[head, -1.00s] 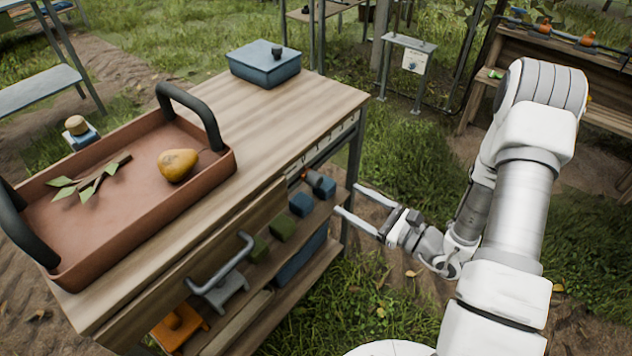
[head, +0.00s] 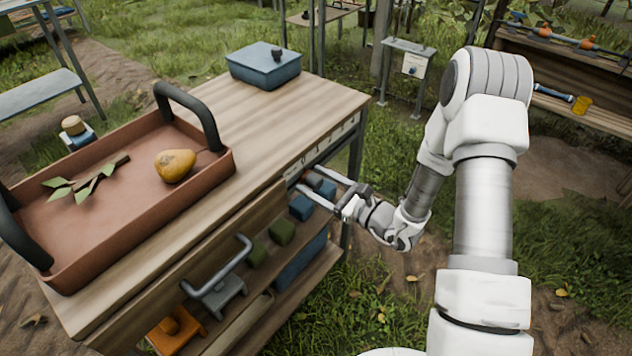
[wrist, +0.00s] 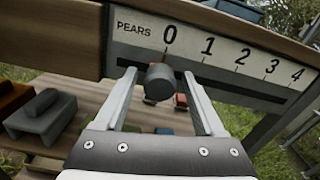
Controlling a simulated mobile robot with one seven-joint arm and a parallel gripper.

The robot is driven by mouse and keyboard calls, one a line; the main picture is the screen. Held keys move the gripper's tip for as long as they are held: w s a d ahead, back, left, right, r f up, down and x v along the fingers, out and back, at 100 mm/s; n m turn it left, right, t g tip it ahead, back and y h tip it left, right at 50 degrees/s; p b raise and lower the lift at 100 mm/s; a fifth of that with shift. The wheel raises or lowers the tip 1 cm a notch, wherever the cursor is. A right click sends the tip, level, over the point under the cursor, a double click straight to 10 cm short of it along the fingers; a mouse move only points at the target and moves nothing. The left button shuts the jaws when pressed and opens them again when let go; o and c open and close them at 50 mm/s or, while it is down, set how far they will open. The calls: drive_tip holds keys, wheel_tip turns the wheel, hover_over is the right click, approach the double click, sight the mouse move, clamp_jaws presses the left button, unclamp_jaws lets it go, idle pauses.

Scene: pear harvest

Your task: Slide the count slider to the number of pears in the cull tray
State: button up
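The cull tray (head: 110,245) is a reddish-brown tray with black handles on the table. One yellow pear (head: 176,166) and a leafy twig (head: 90,180) lie in it. The count scale (wrist: 225,58) on the table's edge reads PEARS with numbers from 0 to 4. The slider knob (wrist: 160,82), a dark grey cylinder, sits below the 0. My gripper (wrist: 160,90) is open, with its fingers on either side of the knob; I cannot tell whether they touch it. In the head view my gripper (head: 318,186) reaches to the table's front edge.
A blue lidded box (head: 264,65) stands on the table's far corner. Below the tabletop, a shelf holds blue and green blocks (head: 281,231). A grey handle (head: 222,265) sticks out at the front.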

clamp_jaws()
idle(1.2)
